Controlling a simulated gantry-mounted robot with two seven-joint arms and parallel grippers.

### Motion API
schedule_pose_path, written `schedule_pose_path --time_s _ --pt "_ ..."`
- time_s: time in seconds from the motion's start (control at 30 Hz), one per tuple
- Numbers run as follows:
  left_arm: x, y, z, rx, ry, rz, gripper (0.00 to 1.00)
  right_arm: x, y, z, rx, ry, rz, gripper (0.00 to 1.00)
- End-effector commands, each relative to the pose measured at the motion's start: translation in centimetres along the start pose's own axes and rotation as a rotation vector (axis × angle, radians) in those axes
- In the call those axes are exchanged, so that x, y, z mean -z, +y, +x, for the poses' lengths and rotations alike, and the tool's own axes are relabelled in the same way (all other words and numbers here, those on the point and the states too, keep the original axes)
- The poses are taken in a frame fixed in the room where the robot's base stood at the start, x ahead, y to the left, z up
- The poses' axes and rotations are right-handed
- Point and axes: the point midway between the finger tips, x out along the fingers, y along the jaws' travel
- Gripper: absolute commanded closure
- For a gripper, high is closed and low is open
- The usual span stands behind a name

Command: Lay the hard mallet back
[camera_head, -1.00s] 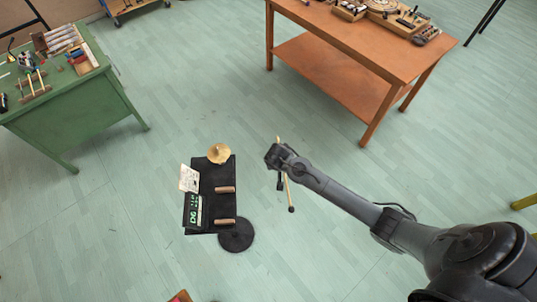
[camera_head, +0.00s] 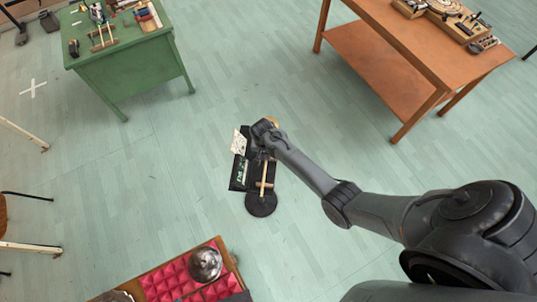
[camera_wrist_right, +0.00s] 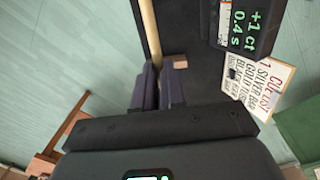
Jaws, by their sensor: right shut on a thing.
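My right gripper (camera_head: 263,155) is over the small black stand and is shut on the hard mallet (camera_head: 264,174), a pale wooden stick. The stick runs down the picture over the stand's black tray (camera_head: 252,184). In the right wrist view the fingers (camera_wrist_right: 158,88) are close together at the stick (camera_wrist_right: 149,28), beside a wooden rest block (camera_wrist_right: 180,61) on the black tray (camera_wrist_right: 187,28). I cannot tell whether the stick touches the blocks. The mallet's dark head cannot be made out. My left gripper is out of view.
A white lettered card (camera_head: 239,143) and a lit display (camera_head: 241,170) flank the tray. A round black base (camera_head: 261,204) is below it. A green table (camera_head: 130,72) and an orange bench (camera_head: 385,75) stand farther off. A red padded case (camera_head: 170,270) lies nearer.

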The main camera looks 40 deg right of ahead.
Motion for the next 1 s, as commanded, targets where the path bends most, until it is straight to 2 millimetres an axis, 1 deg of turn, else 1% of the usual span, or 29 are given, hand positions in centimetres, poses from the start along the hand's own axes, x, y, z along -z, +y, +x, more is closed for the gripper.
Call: schedule_pose_path --time_s 0.33,0.5,1.0 --pt "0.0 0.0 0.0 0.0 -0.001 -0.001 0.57 0.1 0.0 -0.1 0.001 0.0 -0.001 1.0" --pt "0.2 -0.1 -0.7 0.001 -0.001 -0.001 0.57 0.0 0.0 -0.3 -0.001 0.0 -0.003 1.0" --pt "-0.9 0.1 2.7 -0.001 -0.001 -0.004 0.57 0.0 -0.3 4.6 -0.002 0.0 -0.002 1.0"
